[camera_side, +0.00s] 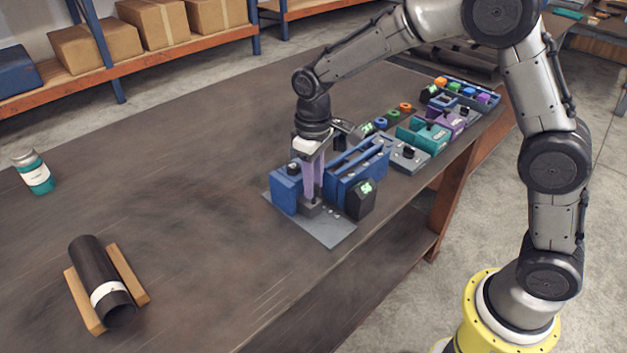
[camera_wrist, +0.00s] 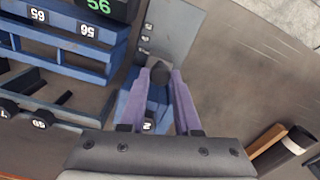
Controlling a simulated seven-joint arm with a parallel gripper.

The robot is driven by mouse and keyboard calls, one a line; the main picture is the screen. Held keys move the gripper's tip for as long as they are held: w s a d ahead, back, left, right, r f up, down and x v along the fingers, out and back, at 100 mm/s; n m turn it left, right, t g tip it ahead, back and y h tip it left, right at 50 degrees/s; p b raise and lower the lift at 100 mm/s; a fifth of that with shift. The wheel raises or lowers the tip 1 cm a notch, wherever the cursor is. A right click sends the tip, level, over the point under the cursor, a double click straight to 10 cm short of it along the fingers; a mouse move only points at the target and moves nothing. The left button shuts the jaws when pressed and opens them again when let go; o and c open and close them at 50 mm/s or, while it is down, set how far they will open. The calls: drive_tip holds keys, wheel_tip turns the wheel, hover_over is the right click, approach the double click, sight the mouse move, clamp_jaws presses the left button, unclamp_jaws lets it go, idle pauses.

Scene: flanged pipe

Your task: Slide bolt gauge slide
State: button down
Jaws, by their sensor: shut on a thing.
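The bolt gauge is a blue fixture (camera_side: 358,172) on a grey base plate (camera_side: 328,233), with raised blue rails and a dark readout box (camera_side: 360,203) with green digits. Its rails also show at the upper left of the wrist view (camera_wrist: 65,42), by a readout of 56. My gripper (camera_side: 311,196) points down at the near left end of the gauge, beside a blue block (camera_side: 285,190). In the wrist view its lavender fingers (camera_wrist: 159,76) are shut on a dark knob (camera_wrist: 159,70), with blue parts below. The fingers partly hide the knob and the slide under it.
More coloured fixtures (camera_side: 430,135) line the bench's right edge behind the gauge. A black pipe (camera_side: 97,270) lies between wooden strips at the front left. A teal-labelled jar (camera_side: 34,173) stands at the far left. The bench's middle left is clear.

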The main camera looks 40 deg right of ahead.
drive_tip(key=shift+s, duration=3.25)
drive_tip(key=c, duration=0.6)
unclamp_jaws()
drive_tip(key=shift+r, duration=0.1)
wheel_tip(320, 180, up, 14)
drive_tip(key=shift+f, duration=0.15)
